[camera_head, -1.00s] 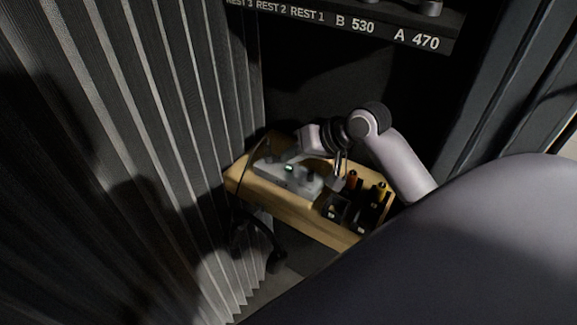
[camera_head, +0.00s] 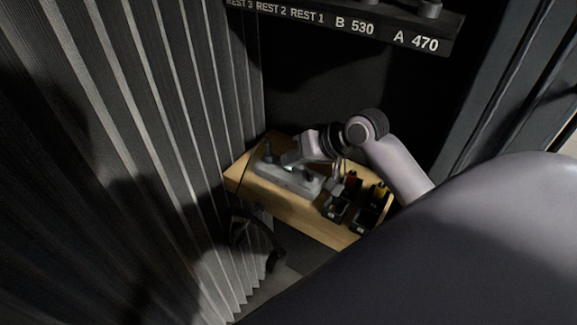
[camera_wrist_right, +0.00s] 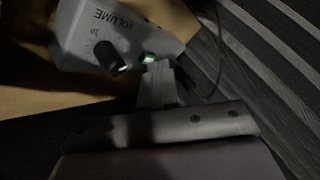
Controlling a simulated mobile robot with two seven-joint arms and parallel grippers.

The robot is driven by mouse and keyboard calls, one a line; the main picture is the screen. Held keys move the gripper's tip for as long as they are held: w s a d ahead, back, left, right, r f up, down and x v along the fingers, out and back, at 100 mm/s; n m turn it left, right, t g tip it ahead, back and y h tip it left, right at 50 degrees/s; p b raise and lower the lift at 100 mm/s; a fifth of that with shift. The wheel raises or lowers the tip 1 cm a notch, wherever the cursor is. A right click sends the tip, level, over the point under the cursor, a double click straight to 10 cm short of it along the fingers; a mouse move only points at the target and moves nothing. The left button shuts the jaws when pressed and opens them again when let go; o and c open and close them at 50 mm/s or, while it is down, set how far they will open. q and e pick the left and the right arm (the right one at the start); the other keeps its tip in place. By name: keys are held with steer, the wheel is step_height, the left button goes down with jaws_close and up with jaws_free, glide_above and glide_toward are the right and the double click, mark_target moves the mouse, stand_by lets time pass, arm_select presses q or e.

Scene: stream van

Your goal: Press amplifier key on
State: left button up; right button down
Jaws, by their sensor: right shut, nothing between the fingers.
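The amplifier is a grey box (camera_head: 297,185) on the wooden shelf, with dark knobs on its top. In the right wrist view the box (camera_wrist_right: 75,45) carries the word VOLUME, a black knob (camera_wrist_right: 110,56) and a small green-lit key (camera_wrist_right: 148,57). My right gripper (camera_wrist_right: 157,72) is shut and empty, its fingertips right at the edge of the green key; I cannot tell whether they touch it. My left gripper is not in view.
The wooden shelf (camera_head: 318,226) also holds dark holders (camera_head: 336,208) with orange- and yellow-topped items to the right of the amplifier. A pleated curtain (camera_head: 185,150) stands close on the left. A dark rack (camera_head: 372,32) with lettered labels hangs above. A cable runs beside the amplifier.

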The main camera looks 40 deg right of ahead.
steer(key=shift+f, duration=0.2)
steer(key=shift+r, duration=0.1)
steer(key=shift+r+p, duration=0.35)
steer(key=shift+r, duration=0.3)
step_height(320, 180, up, 6)
stand_by(0.6)
steer(key=shift+s, duration=0.1)
stand_by(0.4)
